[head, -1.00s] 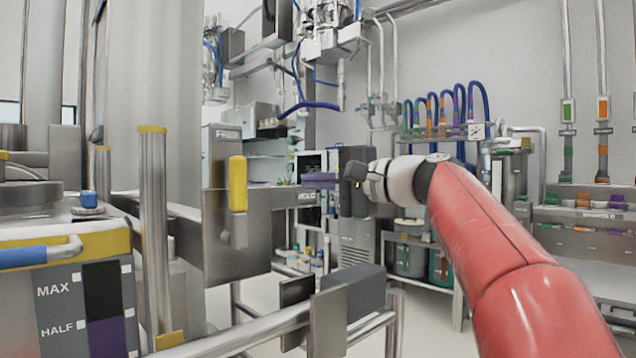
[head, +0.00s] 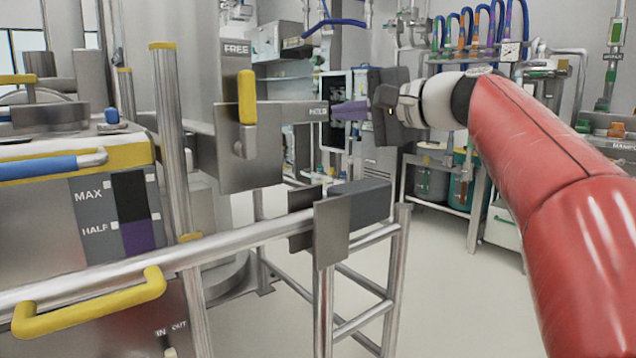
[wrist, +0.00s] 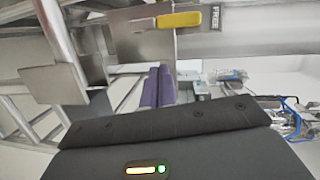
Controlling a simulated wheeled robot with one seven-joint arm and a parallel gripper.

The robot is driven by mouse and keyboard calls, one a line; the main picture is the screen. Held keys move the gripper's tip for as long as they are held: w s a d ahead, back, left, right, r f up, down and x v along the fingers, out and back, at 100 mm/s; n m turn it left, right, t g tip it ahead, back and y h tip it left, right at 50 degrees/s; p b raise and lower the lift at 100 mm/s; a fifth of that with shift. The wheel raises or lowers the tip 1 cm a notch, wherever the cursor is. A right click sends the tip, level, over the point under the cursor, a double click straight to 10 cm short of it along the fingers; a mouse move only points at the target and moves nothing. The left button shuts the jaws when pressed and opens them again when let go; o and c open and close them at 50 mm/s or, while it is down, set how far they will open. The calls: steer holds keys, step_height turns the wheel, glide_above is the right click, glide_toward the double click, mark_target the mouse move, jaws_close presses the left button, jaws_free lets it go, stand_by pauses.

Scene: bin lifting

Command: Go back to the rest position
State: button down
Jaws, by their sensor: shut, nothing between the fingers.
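My gripper (head: 350,110) has purple fingers and shows at the upper middle of the head view, at the end of my red arm. Its fingers lie together, shut and empty, pointing left. In the wrist view the purple fingers (wrist: 158,88) show side by side above the dark gripper body. The gripper is to the right of a metal box with a yellow handle (head: 247,97) marked FREE. In the head view the fingertips appear close to the end of the metal bar (head: 290,112) reaching out from that box; I cannot tell whether they touch.
A large bin (head: 60,225) with MAX and HALF marks and a blue handle stands at the left. A metal rail (head: 230,247) with a grey block (head: 358,203) crosses the front. Shelves with hoses (head: 480,60) stand behind.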

steer(key=s+d+f+n+g+h+p, duration=0.1)
steer(key=s+d+f+n+g+h, duration=0.1)
steer(key=s+f, duration=0.7)
steer(key=s+d+f+n+g+h+p, duration=0.1)
steer(key=s+f+h, duration=0.5)
steer(key=f, duration=0.8)
steer(key=s+d+f+n+g+h+p, duration=0.2)
steer(key=s+d+f+n+h+p, duration=0.1)
steer(key=s+f, duration=0.8)
steer(key=s+d+n+h, duration=0.1)
steer(key=d, duration=0.1)
steer(key=shift+s+d+f+g, duration=0.15)
steer(key=shift+s+d+g, duration=0.1)
steer(key=shift+d+g, duration=0.05)
